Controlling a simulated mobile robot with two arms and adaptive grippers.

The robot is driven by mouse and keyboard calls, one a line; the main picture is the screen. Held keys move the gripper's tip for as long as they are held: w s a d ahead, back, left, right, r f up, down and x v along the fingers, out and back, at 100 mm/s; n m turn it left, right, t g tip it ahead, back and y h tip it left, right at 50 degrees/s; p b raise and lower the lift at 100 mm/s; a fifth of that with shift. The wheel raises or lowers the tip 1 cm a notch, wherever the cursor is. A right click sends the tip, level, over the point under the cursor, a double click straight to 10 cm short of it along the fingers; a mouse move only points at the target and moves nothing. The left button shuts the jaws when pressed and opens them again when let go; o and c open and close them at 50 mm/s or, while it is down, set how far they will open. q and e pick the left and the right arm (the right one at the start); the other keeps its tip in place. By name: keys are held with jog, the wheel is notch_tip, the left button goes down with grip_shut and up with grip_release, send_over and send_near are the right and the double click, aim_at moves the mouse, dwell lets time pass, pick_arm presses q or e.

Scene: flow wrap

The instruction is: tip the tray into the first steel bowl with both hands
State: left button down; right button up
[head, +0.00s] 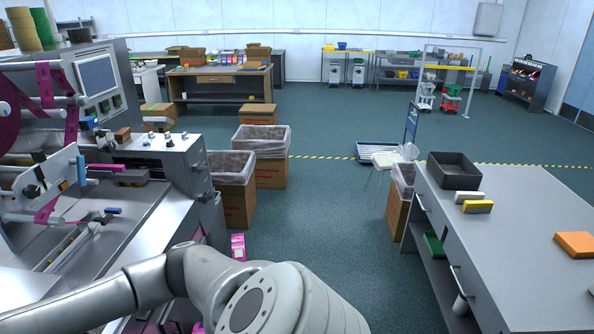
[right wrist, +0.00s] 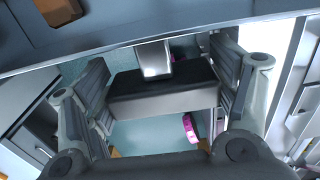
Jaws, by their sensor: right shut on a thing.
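In the right wrist view my right gripper (right wrist: 165,85) is closed around a block-like thing with a black top and a grey front face (right wrist: 165,103). The two fingers press on its left and right ends. A bright metal piece (right wrist: 155,60) meets its top edge. I cannot tell whether this thing is part of the tray. No steel bowl can be made out in either view. My left arm crosses the bottom of the head view, but its gripper is out of sight. A dark open-topped box (head: 455,184) stands on the right-hand table; I cannot tell whether it is a tray.
The wrapping machine (head: 170,150) fills the left side. Lined cardboard boxes (head: 232,205) stand beside it. The grey table (head: 530,210) on the right bears a yellow-and-white block (head: 477,207) and an orange block (head: 575,244). The floor between is mostly clear.

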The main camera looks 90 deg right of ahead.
pick_arm(q)
jog(key=shift+r, duration=0.25)
pick_arm(e)
jog(key=shift+r, duration=0.25)
